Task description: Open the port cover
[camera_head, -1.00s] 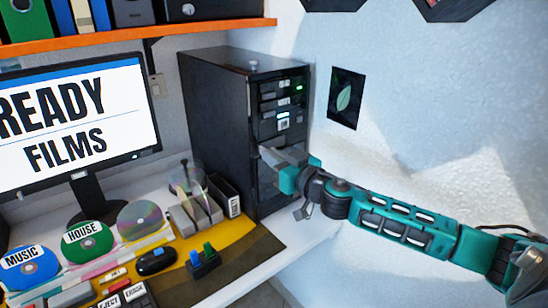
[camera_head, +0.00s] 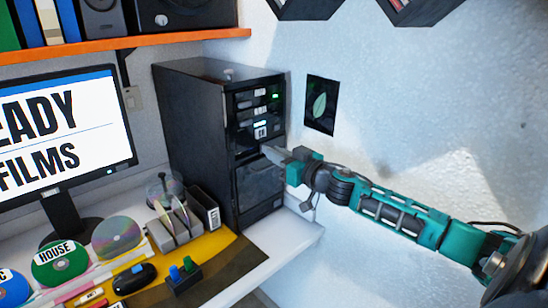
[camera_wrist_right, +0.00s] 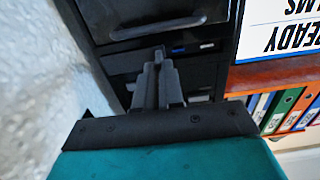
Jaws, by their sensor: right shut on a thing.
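The black computer tower (camera_head: 205,130) stands at the back right of the desk. Its front has several drive slots, a green light and a wide lower panel (camera_head: 260,185), which also shows in the right wrist view with a curved handle line (camera_wrist_right: 165,28). My right gripper (camera_head: 272,154) is at the front, near the top of that panel. In the right wrist view its fingers (camera_wrist_right: 157,58) are close together, by a dark strip with a small blue spot (camera_wrist_right: 180,50). They are shut on the port cover, mostly hidden by the fingers. My left gripper is out of view.
The monitor (camera_head: 62,130) stands left of the tower, with discs (camera_head: 60,262) and a disc holder (camera_head: 175,225) in front. An orange shelf (camera_head: 125,46) hangs above.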

